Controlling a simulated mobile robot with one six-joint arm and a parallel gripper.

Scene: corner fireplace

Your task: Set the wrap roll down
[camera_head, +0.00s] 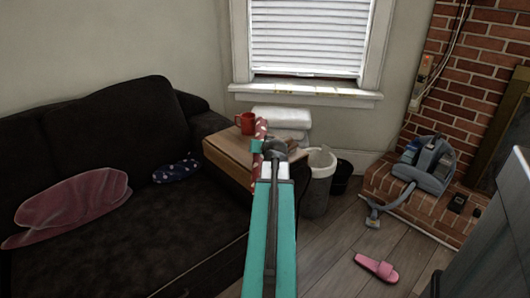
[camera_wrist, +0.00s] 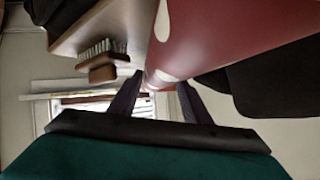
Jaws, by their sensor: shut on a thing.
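The wrap roll (camera_head: 261,128) is red with white spots. In the head view it stands up at the end of my arm, in front of the small wooden table (camera_head: 226,157). My gripper (camera_head: 264,146) is shut on it. That view looks upside down. The table's edge (camera_wrist: 95,25) is at its upper left. My arm hides part of the table and the roll's lower end.
A red mug (camera_head: 245,123) and folded white towels (camera_head: 281,116) are at the table's back. A brush (camera_wrist: 103,62) shows by the table in the wrist view. A dark sofa (camera_head: 110,235) stands left. Bins (camera_head: 317,190), a pink slipper (camera_head: 377,267) and a vacuum (camera_head: 428,172) are right.

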